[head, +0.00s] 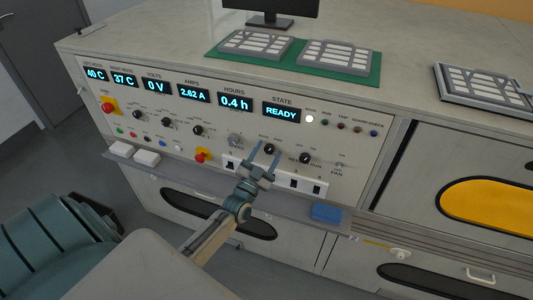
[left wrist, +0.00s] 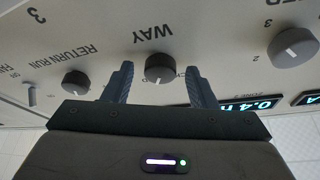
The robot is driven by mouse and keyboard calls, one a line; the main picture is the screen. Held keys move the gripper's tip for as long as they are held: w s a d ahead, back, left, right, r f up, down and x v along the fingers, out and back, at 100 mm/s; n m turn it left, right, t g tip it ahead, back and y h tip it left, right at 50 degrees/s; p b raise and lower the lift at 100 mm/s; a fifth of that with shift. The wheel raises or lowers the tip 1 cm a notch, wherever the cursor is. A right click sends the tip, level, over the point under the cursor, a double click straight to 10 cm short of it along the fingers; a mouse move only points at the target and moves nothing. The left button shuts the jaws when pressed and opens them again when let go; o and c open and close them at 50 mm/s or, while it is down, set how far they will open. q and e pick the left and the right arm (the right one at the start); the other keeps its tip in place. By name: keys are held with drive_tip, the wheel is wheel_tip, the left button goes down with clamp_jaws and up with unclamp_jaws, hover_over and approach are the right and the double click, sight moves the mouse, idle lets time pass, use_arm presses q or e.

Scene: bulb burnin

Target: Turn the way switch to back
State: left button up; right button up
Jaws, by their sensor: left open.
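The way switch is a dark round knob (head: 269,149) on the front panel of the console. In the left wrist view the knob (left wrist: 159,68) shows under an upside-down "WAY" label, with a light pointer mark on its face. Its position labels are partly hidden by the fingers. My left gripper (head: 267,156) is open and points at the panel. In the left wrist view my left gripper's fingers (left wrist: 160,75) stand one on each side of the knob, with a visible gap on both sides. My right gripper is not in view.
The return run knob (head: 305,158) is close on the right, and a larger grey knob (head: 235,140) on the left. A red button (head: 202,155) is left of the arm. A ledge (head: 290,198) with a blue box (head: 326,213) runs below the panel.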

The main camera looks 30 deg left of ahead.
use_arm(q)
drive_tip(key=c, duration=0.9)
drive_tip(key=shift+c, duration=0.4)
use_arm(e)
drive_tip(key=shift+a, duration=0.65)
